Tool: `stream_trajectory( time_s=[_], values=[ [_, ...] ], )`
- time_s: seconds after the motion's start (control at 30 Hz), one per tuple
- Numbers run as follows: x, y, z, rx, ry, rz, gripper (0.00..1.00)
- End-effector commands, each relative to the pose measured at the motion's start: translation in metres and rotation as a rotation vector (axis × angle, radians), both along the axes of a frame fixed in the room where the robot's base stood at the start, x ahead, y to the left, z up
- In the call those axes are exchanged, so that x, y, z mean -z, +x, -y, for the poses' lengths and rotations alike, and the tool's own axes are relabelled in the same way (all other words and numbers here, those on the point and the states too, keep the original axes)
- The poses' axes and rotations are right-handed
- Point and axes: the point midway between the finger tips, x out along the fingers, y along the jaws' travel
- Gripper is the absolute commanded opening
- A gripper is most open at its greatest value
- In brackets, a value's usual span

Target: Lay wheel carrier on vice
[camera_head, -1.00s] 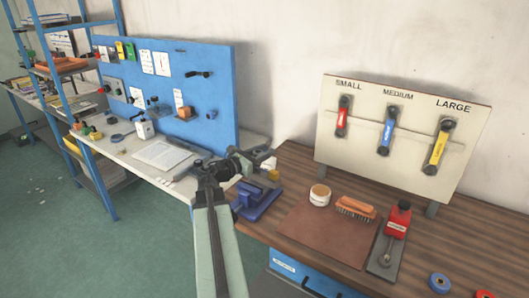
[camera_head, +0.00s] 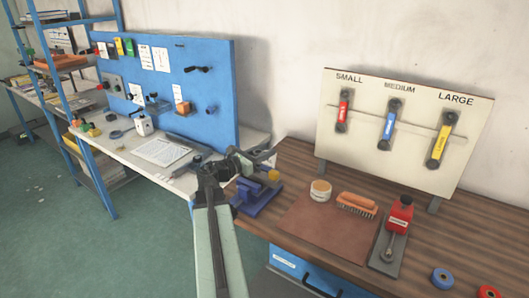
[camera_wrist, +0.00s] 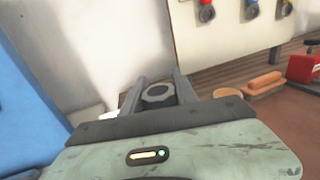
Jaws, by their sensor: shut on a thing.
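My gripper (camera_head: 262,157) is shut on a grey thing, which shows in the wrist view as a dark, many-sided piece (camera_wrist: 157,93) between the two fingers; I take it to be the wheel carrier. The head view does not show its shape clearly. The blue vice (camera_head: 252,199) stands on the left end of the brown wooden bench. My gripper appears above and just behind the vice in the head view, and their gap is hard to judge. A small yellow part (camera_head: 273,176) shows at the vice's top. The vice is not clearly visible in the wrist view.
A board (camera_head: 400,140) holds red, blue and yellow handled tools under SMALL, MEDIUM and LARGE. On the bench are a brown mat (camera_head: 318,231), a round tin (camera_head: 320,191), a brush (camera_head: 357,204) and a red tool (camera_head: 400,214). A blue pegboard (camera_head: 215,95) rises at left.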

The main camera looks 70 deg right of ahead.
Motion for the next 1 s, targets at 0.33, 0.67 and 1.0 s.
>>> stream_trajectory(
  time_s=[0.33, 0.67, 1.0],
  values=[
    [0.009, 0.0, 0.0, 0.0, -0.001, -0.002, 0.0],
    [0.009, 0.0, 0.0, 0.0, -0.001, 0.0, 0.6],
    [0.009, 0.015, -0.028, -0.003, 0.0, 0.0, 0.6]
  ],
)
